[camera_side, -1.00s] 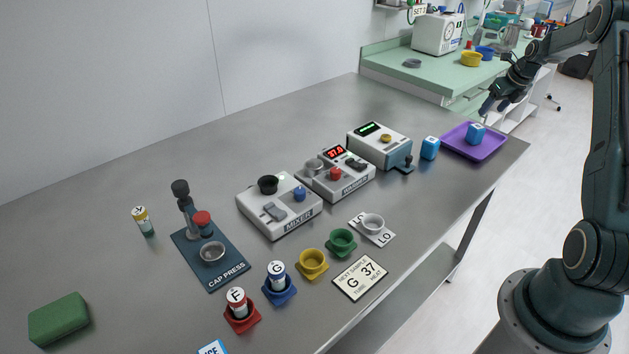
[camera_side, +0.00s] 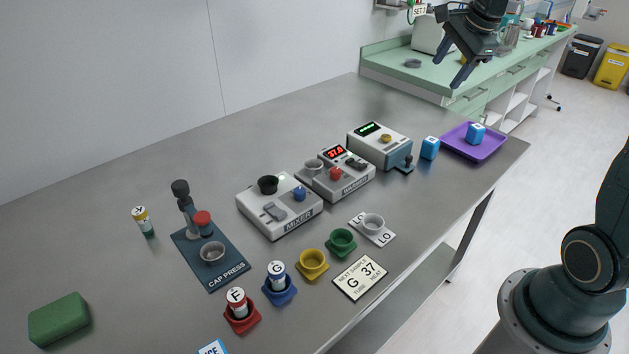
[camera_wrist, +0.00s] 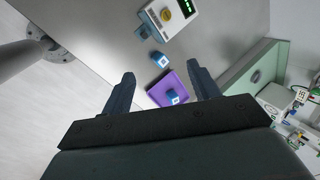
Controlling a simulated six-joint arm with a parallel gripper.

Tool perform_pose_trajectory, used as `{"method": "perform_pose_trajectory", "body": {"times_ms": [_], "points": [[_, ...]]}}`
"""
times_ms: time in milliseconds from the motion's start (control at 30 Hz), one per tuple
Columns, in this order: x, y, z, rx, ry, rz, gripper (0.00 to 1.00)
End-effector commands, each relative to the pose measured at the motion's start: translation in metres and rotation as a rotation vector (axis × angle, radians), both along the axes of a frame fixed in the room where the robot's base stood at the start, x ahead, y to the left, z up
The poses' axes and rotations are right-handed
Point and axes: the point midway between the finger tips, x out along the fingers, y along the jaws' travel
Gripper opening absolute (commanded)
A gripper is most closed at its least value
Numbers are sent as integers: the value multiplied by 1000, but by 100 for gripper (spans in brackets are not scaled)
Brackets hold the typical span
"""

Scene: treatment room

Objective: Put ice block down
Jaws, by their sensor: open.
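A blue ice block (camera_side: 475,133) with a letter on its face rests in the purple tray (camera_side: 491,149) at the right end of the table. It also shows in the wrist view (camera_wrist: 172,97). A second blue block (camera_side: 430,148) stands on the table just left of the tray, and it shows in the wrist view (camera_wrist: 160,60) too. My gripper (camera_side: 459,68) is open and empty, high above the table near the tray. In the wrist view its fingers (camera_wrist: 160,84) are spread wide, with the tray seen well beyond them.
A device with a green display (camera_side: 381,145) stands left of the blocks. A heater with a red display (camera_side: 335,174), a mixer (camera_side: 279,206) and a cap press (camera_side: 210,253) follow leftward. Colored holders, two with tubes, line the front. A green-topped counter (camera_side: 425,72) is behind.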

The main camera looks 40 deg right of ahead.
Motion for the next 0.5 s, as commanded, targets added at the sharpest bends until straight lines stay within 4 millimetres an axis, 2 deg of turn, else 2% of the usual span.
{"method": "perform_pose_trajectory", "body": {"times_ms": [33,200,500], "points": [[-7,20,8,-35,3,90,61],[-33,74,22,-154,22,389,61],[-96,152,29,-369,44,913,61]]}}
